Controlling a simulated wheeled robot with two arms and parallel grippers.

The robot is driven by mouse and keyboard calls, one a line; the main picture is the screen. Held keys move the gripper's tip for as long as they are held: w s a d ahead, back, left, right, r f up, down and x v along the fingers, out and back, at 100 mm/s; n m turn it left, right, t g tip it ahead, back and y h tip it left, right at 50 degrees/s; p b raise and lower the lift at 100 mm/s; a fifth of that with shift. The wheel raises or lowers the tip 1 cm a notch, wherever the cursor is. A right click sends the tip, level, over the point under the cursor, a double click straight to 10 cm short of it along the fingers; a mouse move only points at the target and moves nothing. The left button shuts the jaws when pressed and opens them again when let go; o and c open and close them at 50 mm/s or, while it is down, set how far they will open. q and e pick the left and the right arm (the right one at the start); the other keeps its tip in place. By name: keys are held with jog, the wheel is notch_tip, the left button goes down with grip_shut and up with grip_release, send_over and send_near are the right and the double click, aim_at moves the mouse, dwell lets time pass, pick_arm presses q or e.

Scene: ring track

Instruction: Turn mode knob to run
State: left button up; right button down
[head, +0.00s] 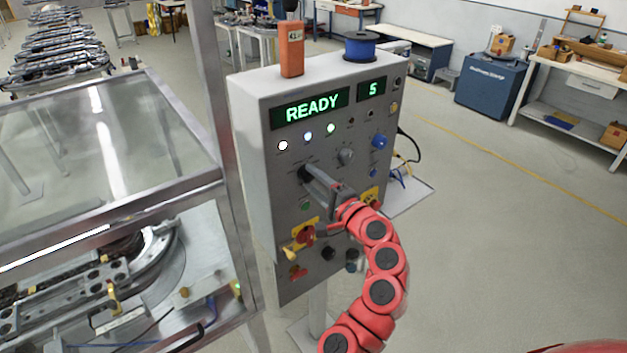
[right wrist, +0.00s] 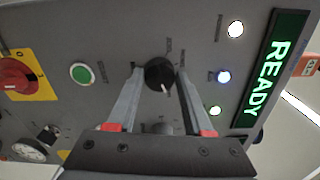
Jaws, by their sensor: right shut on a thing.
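The grey control panel (head: 262,150) stands upright in the middle of the head view. Its display reads READY (head: 313,105), with a small 5 (head: 373,90) beside it. My right gripper (head: 307,174) reaches the panel from the lower right. It is shut on the black mode knob (right wrist: 160,72), with one finger on each side in the right wrist view. The knob's white mark points down and slightly right in that view. The labels around the knob are too small to read. In the head view the gripper partly hides the knob. My left gripper is not in view.
Beside the knob are a green button (right wrist: 82,73), a red-and-yellow switch (right wrist: 18,75) and lit lamps (right wrist: 224,76). An orange handset (head: 291,52) and a blue spool (head: 360,45) sit on top. A glass-covered machine (head: 110,150) stands left; open floor lies right.

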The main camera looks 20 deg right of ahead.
dwell(0.3)
jog(key=shift+c, duration=1.5)
grip_release()
jog(key=p+v, duration=0.5)
jog(key=v, duration=1.2)
jog(key=shift+s+p, duration=0.2)
jog(key=shift+p, duration=0.2)
jog(key=shift+d, duration=0.1)
